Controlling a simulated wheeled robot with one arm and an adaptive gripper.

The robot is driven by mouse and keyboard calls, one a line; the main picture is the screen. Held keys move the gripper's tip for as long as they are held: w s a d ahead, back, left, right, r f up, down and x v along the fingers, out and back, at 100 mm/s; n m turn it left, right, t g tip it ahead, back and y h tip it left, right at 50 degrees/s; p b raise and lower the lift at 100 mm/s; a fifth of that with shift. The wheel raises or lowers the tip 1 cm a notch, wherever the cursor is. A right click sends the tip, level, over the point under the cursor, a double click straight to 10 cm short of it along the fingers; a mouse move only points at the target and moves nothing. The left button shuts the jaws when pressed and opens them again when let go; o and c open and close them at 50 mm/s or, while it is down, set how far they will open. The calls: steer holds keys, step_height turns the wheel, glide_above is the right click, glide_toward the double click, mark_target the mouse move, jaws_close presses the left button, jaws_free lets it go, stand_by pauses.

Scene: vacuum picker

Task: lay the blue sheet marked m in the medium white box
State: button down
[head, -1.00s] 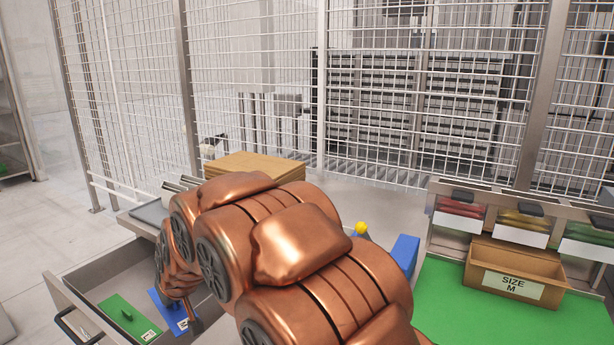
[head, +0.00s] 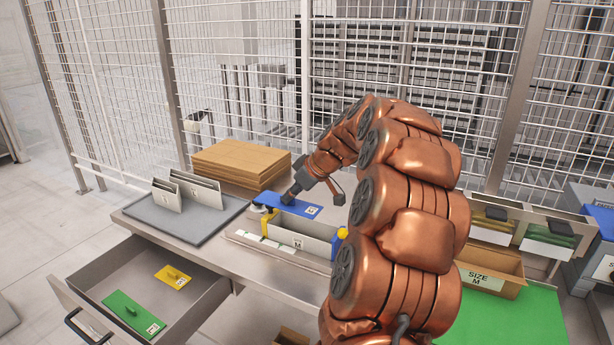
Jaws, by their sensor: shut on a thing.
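My gripper (head: 289,197) is shut on the blue sheet (head: 300,207) in the head view. The sheet is flat, and a white label shows near its right end; its letter is too small to read surely. A white box (head: 318,246) with a small label on its front stands on the table, between a yellow holder (head: 267,222) on the left and a yellow-and-blue one (head: 338,243) on the right. The sheet is at the box's far side, overlapping its back edge in the picture. I cannot tell how high above it the sheet is.
The open drawer (head: 216,291) holds a green sheet (head: 134,315) and a yellow sheet (head: 174,276). Stacked brown cardboard (head: 240,163) lies behind. A cardboard box marked SIZE M (head: 487,281) is at the right.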

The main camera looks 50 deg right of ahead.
mark_target(306, 203)
steer(key=s+d, duration=0.1)
steer(key=d+r, duration=0.1)
steer(key=s+d, duration=0.1)
steer(key=shift+s+d+r+p, duration=0.2)
steer(key=shift+s+r+p, duration=0.15)
steer(key=shift+r, duration=0.05)
steer(key=shift+f, duration=2.2)
steer(key=shift+f+b, duration=1.1)
steer(key=shift+f, duration=0.2)
steer(key=shift+b, duration=0.65)
steer(key=shift+f+b, duration=0.35)
steer(key=shift+b, duration=0.45)
steer(key=shift+f+b, duration=1.85)
steer(key=shift+b, duration=0.2)
steer(key=c, duration=1.2)
jaws_free()
